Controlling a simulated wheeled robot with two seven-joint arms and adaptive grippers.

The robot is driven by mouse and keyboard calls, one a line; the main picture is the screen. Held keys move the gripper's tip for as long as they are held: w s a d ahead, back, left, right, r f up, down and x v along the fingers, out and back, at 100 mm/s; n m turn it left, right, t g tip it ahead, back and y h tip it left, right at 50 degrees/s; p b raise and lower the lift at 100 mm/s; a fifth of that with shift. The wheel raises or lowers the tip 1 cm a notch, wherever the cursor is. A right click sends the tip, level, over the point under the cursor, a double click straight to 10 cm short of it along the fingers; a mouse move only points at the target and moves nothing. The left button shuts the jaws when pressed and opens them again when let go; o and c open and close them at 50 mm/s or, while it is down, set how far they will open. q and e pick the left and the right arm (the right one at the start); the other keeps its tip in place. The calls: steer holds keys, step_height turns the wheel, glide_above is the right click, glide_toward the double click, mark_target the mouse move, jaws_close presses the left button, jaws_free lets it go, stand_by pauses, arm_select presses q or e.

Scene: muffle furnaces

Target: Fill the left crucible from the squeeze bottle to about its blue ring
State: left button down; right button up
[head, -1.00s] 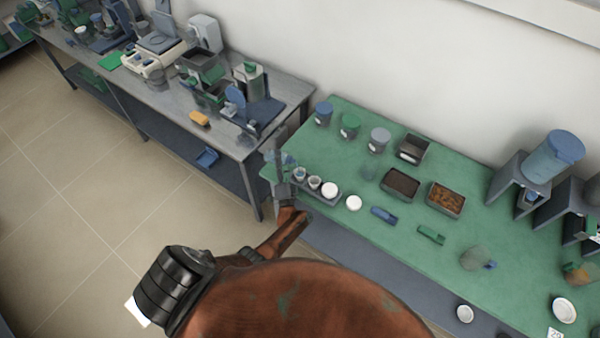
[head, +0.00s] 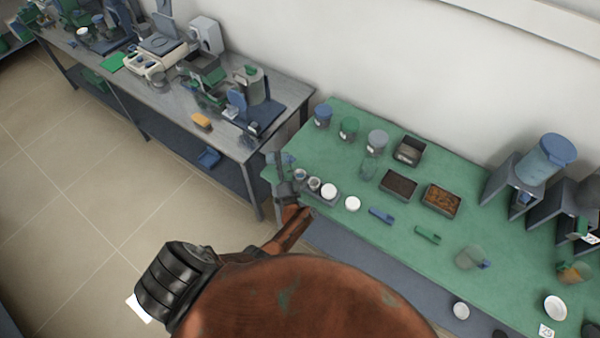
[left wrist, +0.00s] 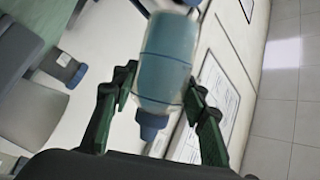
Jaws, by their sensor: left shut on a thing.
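My left gripper (head: 281,172) is at the left end of the green table, beside the small crucibles. In the left wrist view its two green fingers (left wrist: 160,80) are shut on the squeeze bottle, a clear bottle with pale blue liquid (left wrist: 167,62) and a blue cap (left wrist: 151,124). In the head view the bottle (head: 288,159) is small and partly hidden by the gripper. The left crucible (head: 300,174) stands in a grey holder beside a second crucible (head: 314,183). Its blue ring and fill level are too small to tell. My right gripper is not in view.
White round pieces (head: 329,190) and (head: 353,203) are right of the crucibles. Blue (head: 381,216) and green (head: 427,235) tools, two filled trays (head: 441,199) and several lidded jars (head: 349,128) are on the green table (head: 480,205). A grey bench (head: 180,95) stands left.

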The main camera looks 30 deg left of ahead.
mark_target(288, 161)
arm_select(q)
steer(key=shift+d+r+n+g+p, duration=0.2)
steer(key=shift+r+n+g+p, duration=0.2)
steer(key=shift+n+p, duration=0.4)
steer(key=shift+d+r+n+g+p, duration=0.15)
steer(key=shift+r+n+g+p, duration=0.25)
steer(key=shift+p, duration=0.7)
steer(key=shift+n+p, duration=0.4)
steer(key=shift+f, duration=0.1)
steer(key=d+r+n+g+h+p, duration=0.1)
steer(key=p, duration=0.2)
steer(key=shift+w+n, duration=0.1)
steer(key=shift+n, duration=0.2)
steer(key=p, duration=0.1)
steer(key=n+g+h+p, duration=0.1)
steer(key=p, duration=0.1)
steer(key=shift+d+r+n, duration=0.1)
steer(key=shift+d+n, duration=0.2)
